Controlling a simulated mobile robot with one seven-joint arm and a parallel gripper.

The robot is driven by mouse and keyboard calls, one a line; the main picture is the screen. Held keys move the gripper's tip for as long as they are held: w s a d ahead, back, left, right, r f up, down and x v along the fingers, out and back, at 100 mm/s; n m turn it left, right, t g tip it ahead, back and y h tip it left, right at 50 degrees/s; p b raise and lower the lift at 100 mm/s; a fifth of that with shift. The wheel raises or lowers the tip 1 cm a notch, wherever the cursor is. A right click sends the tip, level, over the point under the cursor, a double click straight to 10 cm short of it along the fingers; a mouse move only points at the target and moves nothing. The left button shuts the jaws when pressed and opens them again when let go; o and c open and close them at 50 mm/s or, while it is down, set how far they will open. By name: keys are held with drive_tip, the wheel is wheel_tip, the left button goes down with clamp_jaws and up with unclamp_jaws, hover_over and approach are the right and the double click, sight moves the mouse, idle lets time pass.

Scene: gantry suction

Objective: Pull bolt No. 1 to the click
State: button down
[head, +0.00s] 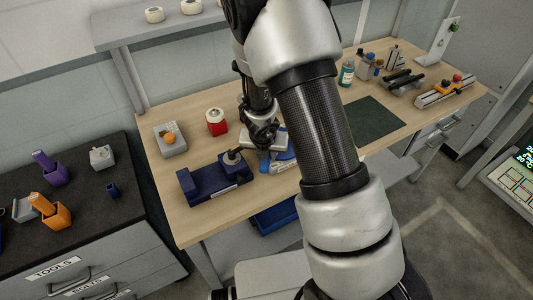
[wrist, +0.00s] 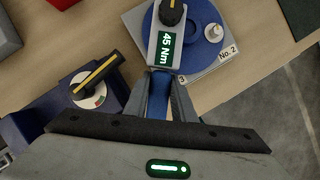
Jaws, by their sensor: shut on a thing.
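My gripper (wrist: 161,92) is shut on the blue handle of a torque wrench (wrist: 168,46). The wrench has a grey body, a green display reading "45 Nm" and a black knob with a yellow mark. Its body lies over a round blue flange (wrist: 199,51) on a grey plate marked "No. 2" (wrist: 227,58). A pale bolt (wrist: 213,32) stands on the flange beside that label. I see no No. 1 label, and the wrench's far end is out of frame. In the head view my gripper (head: 262,141) is above the flange, which my arm partly hides.
A dark blue fixture (head: 214,181) with a black-handled dial (wrist: 98,91) sits close to the left of my gripper. A red container (head: 216,122) and a grey block with an orange ball (head: 170,140) stand behind it. A dark green mat (head: 372,118) lies bare at right.

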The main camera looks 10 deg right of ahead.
drive_tip(key=shift+w+r+p, duration=0.15)
drive_tip(key=shift+r+p, duration=0.8)
drive_tip(key=shift+r, duration=2.05)
drive_tip(key=d+n, duration=0.1)
drive_tip(key=d, duration=0.1)
drive_tip(key=d+n+y, duration=0.1)
drive_tip(key=d+n, duration=0.1)
drive_tip(key=s+d+n, duration=0.1)
drive_tip(key=shift+d+f+n+y, duration=0.25)
drive_tip(key=shift+d+n+y, duration=0.05)
drive_tip(key=shift+d+y, duration=0.1)
drive_tip(key=shift+f, duration=0.1)
wheel_tip(320, 180, down, 4)
drive_tip(key=b, duration=0.4)
drive_tip(key=shift+f+b, duration=0.1)
drive_tip(key=shift+b, duration=0.25)
